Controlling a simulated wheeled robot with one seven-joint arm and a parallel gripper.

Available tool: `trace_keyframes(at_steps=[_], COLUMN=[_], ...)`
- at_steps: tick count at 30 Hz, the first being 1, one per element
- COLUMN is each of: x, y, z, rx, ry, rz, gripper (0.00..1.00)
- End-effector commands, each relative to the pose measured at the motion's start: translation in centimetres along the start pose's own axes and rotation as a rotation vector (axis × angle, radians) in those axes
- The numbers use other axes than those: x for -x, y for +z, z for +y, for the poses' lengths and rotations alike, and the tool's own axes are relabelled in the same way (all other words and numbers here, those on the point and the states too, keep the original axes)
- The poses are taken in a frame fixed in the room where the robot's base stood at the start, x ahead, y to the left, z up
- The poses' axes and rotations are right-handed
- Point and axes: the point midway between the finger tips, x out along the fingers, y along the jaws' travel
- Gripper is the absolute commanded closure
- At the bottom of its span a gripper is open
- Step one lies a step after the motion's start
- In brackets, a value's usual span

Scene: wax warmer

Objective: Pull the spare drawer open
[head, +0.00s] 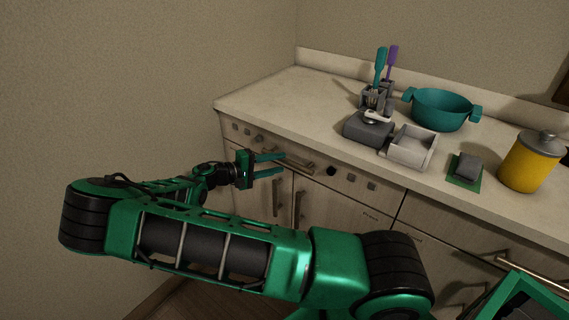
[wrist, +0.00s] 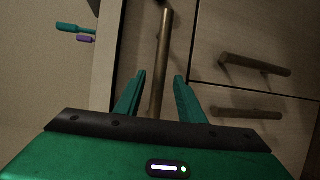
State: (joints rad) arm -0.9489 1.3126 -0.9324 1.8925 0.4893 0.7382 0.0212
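My gripper (head: 284,163) is open, with its two green fingers pointing at the front of the left cabinet. A bar handle (head: 297,163) on the upper drawer front (head: 345,183) is close to the fingertips. In the wrist view the bar handle (wrist: 163,50) lines up with the gap between the open fingers (wrist: 160,76). I cannot tell whether the fingertips reach around the bar. This drawer front looks shut. Another drawer front (head: 440,238), on the right, also looks shut and has small unreadable lettering. I cannot read which one is the spare drawer.
Two upright door handles (head: 275,197) (head: 299,207) sit below the drawer. The countertop above holds a grey warmer (head: 369,129), a tray (head: 407,156), a teal pot (head: 441,112) and a yellow canister (head: 528,166). A wall is at left.

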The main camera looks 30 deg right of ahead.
Motion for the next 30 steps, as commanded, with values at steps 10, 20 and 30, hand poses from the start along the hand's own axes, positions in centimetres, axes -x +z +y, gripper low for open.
trace_keyframes(at_steps=[10,20,30], x=[-4.0,-4.4,-4.4], y=[0.1,0.0,0.1], z=[0.0,0.0,-0.1], rx=[0.0,0.0,0.001], ry=[-0.001,-0.001,-0.002], rz=[-0.001,-0.001,-0.001], gripper=[0.64,0.64,1.0])
